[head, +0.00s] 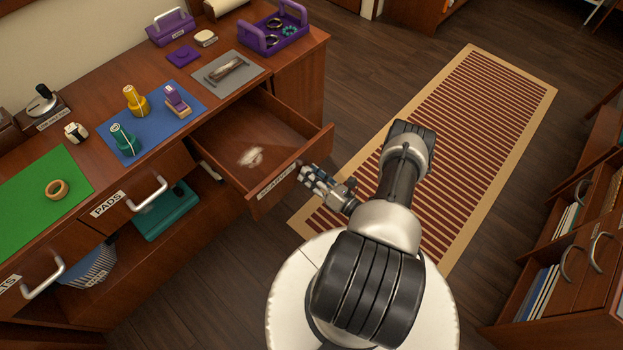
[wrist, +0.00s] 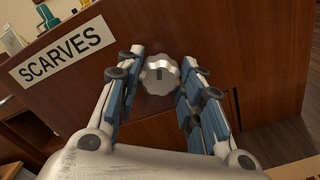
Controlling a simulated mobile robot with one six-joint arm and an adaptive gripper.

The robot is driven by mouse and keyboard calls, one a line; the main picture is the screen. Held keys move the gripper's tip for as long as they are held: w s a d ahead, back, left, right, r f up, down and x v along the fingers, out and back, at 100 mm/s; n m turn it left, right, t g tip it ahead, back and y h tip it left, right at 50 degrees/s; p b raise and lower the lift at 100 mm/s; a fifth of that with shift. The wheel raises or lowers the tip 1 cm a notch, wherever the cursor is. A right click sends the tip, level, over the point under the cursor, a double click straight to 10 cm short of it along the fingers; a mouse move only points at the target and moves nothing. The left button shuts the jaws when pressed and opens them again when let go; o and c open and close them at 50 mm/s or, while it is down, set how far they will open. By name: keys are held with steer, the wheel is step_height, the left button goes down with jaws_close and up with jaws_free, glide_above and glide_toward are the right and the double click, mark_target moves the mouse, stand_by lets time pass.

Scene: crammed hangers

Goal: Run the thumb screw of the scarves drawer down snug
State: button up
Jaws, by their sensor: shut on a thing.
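The scarves drawer (head: 225,150) is pulled out from the desk, and a small pale patch lies on its floor. Its front carries a label reading SCARVES, which fills the upper left of the wrist view (wrist: 62,50). The thumb screw (wrist: 160,74) is a silvery, scalloped knob with a dark slot mark, on the drawer front to the right of the label. In the head view my gripper (head: 312,178) is at the drawer front's right part, and the screw is hidden there.
The desktop (head: 95,125) holds a blue mat (head: 190,98) with yellow, teal and purple items, a green mat (head: 30,205) with a tan ring, and a purple tray (head: 265,42). The pads drawer (head: 120,215) is left of the scarves drawer. A striped rug (head: 470,110) covers open floor.

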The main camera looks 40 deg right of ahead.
steer(key=m+b, duration=0.1)
steer(key=m, duration=1)
steer(key=shift+f+m, duration=0.1)
steer(key=shift+m, duration=0.2)
stand_by(0.4)
steer(key=o, duration=1.1)
steer(key=shift+c, duration=0.2)
steer(key=s, duration=1.2)
steer(key=shift+d, duration=0.45)
